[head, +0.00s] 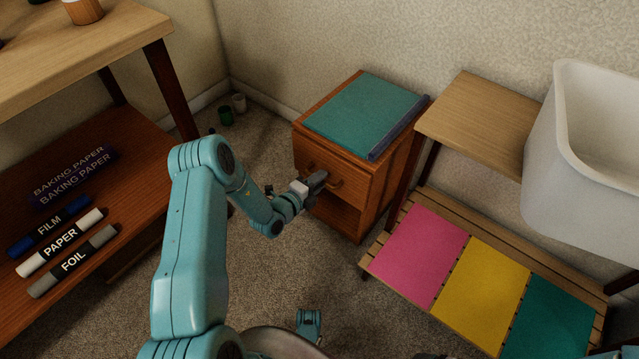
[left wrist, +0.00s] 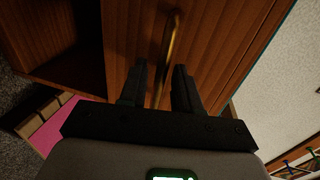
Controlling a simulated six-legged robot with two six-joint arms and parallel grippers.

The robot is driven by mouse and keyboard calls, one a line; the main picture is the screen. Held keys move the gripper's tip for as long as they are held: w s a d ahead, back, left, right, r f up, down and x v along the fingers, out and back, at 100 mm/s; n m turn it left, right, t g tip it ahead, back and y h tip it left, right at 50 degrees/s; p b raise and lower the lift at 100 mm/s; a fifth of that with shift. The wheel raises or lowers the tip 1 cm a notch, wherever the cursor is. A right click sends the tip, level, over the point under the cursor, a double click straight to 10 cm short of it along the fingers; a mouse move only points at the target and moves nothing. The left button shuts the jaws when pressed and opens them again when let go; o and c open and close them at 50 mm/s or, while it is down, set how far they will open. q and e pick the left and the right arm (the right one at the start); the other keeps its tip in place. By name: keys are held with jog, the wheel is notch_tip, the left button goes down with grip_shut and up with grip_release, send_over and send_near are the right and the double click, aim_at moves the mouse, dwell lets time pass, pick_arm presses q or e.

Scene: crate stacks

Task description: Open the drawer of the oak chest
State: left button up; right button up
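The oak chest (head: 381,185) stands on the carpet against the back wall in the head view. Its drawer (head: 355,182) has a brass bar handle (head: 336,183) and looks closed, with an open compartment below it. My left gripper (head: 320,180) is at the drawer front and hides part of the handle. In the left wrist view the handle (left wrist: 171,42) runs between the two dark fingers, with a gap visible on each side, so the gripper is open around it. The drawer front (left wrist: 205,35) fills the upper middle there. My right gripper is not in view.
A teal folder or board (head: 362,112) lies on top of the chest. A slatted low bench with pink (head: 420,255), yellow and teal mats stands to the right, below a white bin (head: 580,200). A shelf (head: 130,150) with labelled rolls is at left. Carpet before the chest is clear.

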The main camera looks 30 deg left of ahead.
pick_arm(q)
jog(key=shift+w+f, duration=0.1)
jog(key=shift+w, duration=0.4)
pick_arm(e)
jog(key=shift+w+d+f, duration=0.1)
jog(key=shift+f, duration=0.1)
pick_arm(q)
jog(key=shift+c, duration=0.3)
grip_shut()
jog(key=f+p+v, duration=0.2)
jog(key=p+v, duration=0.1)
jog(key=v, duration=0.8)
jog(key=s+f+p+v, duration=0.1)
jog(key=f+p+v, duration=0.1)
jog(key=v, duration=1)
jog(key=shift+s+a+f+p, duration=0.25)
jog(key=shift+a+f+p, duration=0.05)
jog(key=shift+p, duration=0.45)
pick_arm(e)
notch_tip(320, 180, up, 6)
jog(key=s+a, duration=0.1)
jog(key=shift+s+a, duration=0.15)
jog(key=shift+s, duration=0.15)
